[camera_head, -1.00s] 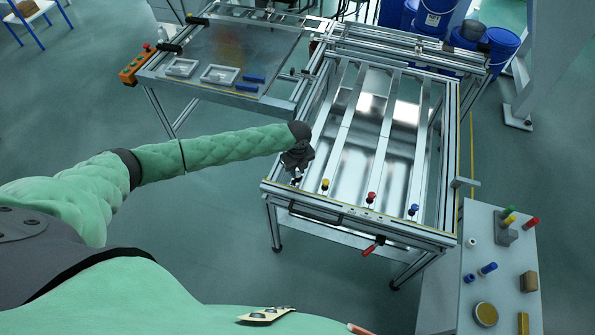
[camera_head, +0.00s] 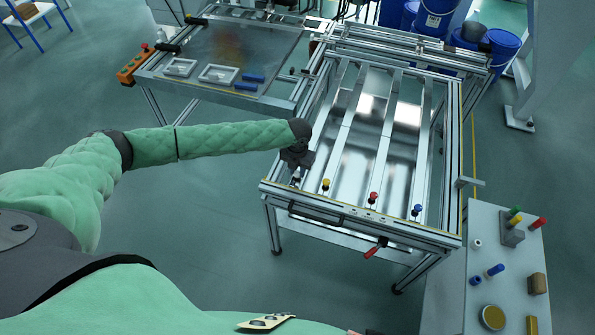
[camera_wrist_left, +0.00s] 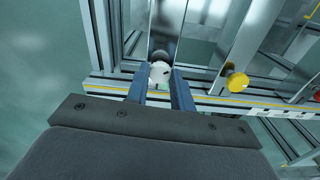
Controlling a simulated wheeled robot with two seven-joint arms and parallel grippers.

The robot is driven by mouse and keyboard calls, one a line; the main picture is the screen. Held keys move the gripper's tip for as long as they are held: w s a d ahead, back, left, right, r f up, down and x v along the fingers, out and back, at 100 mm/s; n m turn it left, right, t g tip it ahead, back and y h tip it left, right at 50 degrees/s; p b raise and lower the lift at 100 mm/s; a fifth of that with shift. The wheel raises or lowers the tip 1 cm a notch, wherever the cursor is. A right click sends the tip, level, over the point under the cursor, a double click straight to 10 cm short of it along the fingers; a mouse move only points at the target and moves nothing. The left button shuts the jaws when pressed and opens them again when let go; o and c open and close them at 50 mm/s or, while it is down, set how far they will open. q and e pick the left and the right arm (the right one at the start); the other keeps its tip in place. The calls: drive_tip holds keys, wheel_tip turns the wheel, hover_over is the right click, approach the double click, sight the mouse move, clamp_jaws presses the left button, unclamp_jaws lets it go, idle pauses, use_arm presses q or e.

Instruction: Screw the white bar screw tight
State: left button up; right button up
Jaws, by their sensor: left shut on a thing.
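The white bar screw (camera_wrist_left: 159,73) shows in the left wrist view, at the left end of the fixture's front bar. My left gripper (camera_wrist_left: 160,88) has its two fingers on either side of the white screw head and is shut on it. In the head view my left gripper (camera_head: 296,174) reaches down over the front left corner of the panel fixture (camera_head: 345,211), and its body hides most of the white screw. My right gripper is not in view.
A yellow screw (camera_head: 326,184), a red screw (camera_head: 373,197) and a blue screw (camera_head: 417,210) stand along the same front bar to the right. A red-handled clamp (camera_head: 375,249) hangs at the front edge. A side table (camera_head: 510,270) with small parts stands at the right.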

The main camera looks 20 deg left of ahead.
use_arm(q)
drive_tip(key=m+b, duration=0.1)
drive_tip(key=m, duration=0.3)
drive_tip(key=shift+w, duration=0.1)
drive_tip(key=shift+r+m+b, duration=0.1)
drive_tip(key=shift+m+b, duration=0.2)
drive_tip(key=shift+m, duration=0.7)
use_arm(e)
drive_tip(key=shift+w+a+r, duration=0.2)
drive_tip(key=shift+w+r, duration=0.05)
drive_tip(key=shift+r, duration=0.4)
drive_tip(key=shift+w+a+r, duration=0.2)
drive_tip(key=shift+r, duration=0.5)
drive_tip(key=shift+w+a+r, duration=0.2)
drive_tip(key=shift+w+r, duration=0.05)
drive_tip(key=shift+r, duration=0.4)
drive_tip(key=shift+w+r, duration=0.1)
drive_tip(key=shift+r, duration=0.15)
use_arm(q)
drive_tip(key=o, duration=0.7)
drive_tip(key=shift+o, duration=1.4)
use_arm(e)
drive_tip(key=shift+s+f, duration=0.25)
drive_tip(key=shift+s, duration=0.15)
